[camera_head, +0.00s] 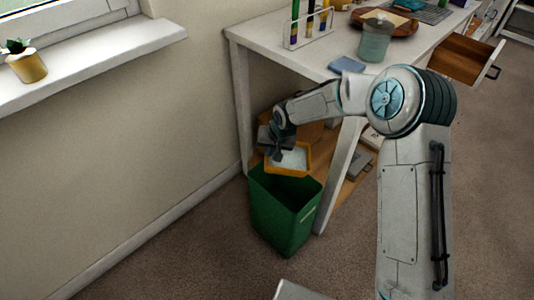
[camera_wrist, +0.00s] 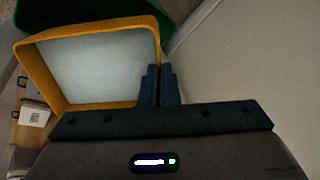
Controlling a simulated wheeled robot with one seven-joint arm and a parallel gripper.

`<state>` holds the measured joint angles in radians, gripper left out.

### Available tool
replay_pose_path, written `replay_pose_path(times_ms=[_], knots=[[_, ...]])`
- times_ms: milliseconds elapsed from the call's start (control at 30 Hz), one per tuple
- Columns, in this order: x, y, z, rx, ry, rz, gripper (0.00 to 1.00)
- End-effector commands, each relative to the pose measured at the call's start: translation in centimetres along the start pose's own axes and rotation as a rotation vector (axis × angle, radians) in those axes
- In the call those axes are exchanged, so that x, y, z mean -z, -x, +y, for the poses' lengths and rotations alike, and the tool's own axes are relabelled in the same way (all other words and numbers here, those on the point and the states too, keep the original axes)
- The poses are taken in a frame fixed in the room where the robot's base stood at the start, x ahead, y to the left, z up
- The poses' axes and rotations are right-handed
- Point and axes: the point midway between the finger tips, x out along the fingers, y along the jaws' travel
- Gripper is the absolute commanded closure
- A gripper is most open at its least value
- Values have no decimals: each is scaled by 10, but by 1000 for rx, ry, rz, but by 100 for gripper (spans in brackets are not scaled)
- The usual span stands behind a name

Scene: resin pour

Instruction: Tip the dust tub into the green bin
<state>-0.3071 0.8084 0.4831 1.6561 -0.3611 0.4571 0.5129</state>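The tub looks close to level, perhaps slightly tilted. The green bin (camera_head: 285,219) stands open on the carpet, and its edge shows behind the tub in the wrist view (camera_wrist: 80,18). The bin's inside is mostly dark.
The white table (camera_head: 290,52) stands right behind the bin, its leg (camera_head: 341,165) beside the bin. A test-tube rack (camera_head: 308,38), a teal jar (camera_head: 375,42) and a blue cloth (camera_head: 346,65) are on it. A wooden drawer (camera_head: 462,58) stands open at right. Carpet in front is clear.

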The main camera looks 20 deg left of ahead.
Motion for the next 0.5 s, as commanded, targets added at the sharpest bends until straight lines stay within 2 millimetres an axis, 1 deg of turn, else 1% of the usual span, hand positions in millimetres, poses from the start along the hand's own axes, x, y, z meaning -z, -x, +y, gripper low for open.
replay_pose_path(times_ms=[33,433,500], knots=[[-2,0,4,28,-4,27,100],[-12,16,13,245,-5,244,100],[-15,14,17,283,-5,282,100]])
